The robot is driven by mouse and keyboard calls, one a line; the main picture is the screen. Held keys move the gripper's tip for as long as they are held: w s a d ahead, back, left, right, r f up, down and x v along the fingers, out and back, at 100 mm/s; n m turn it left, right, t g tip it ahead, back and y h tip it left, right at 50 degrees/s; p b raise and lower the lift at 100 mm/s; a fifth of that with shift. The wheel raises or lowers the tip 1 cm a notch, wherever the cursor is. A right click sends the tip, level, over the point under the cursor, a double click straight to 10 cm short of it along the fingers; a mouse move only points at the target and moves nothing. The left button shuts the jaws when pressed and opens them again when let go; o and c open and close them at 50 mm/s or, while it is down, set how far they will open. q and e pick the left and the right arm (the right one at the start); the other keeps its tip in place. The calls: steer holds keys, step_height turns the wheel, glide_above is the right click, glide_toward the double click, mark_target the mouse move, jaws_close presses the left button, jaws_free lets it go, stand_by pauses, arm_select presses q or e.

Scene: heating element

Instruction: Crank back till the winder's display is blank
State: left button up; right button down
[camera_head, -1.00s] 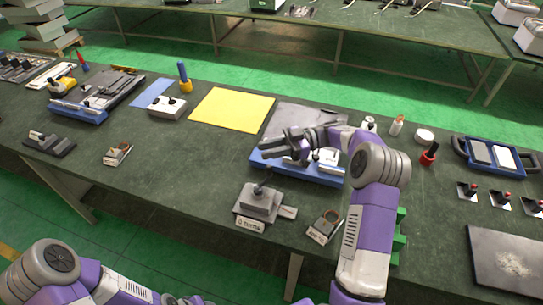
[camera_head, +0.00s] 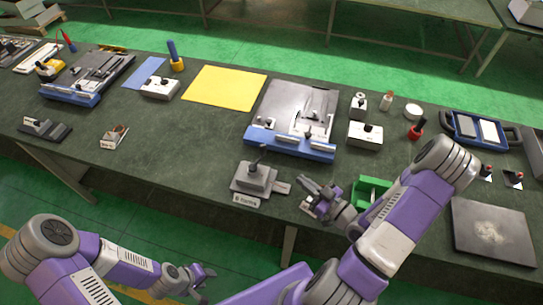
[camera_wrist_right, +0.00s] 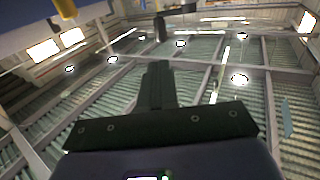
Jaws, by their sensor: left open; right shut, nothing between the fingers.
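A grey stepped block with a dark upright handle (camera_head: 257,162), which looks like the winder (camera_head: 252,178), stands near the table's front edge in the head view. A small pale label plate (camera_head: 246,201) is on its front; its marks are too small to read surely. My right gripper (camera_head: 309,186) is shut and empty, just right of the block and apart from its handle. In the right wrist view its dark fingers (camera_wrist_right: 158,85) are together against the ceiling. My left gripper (camera_head: 207,283) is open and empty, low in front of the table.
A small plate (camera_head: 305,206) is partly hidden beneath my right gripper. A green open box (camera_head: 371,192) stands to its right. A blue-based fixture (camera_head: 290,146) lies behind the block, and a dark slab (camera_head: 493,232) at the right.

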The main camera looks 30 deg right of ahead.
steer(key=b+x, duration=0.9)
steer(key=x, duration=0.4)
steer(key=shift+w+a+b, duration=0.15)
steer(key=shift+w+b, duration=0.15)
steer(key=shift+b, duration=0.05)
steer(key=shift+w+y, duration=0.15)
steer(key=shift+y, duration=0.15)
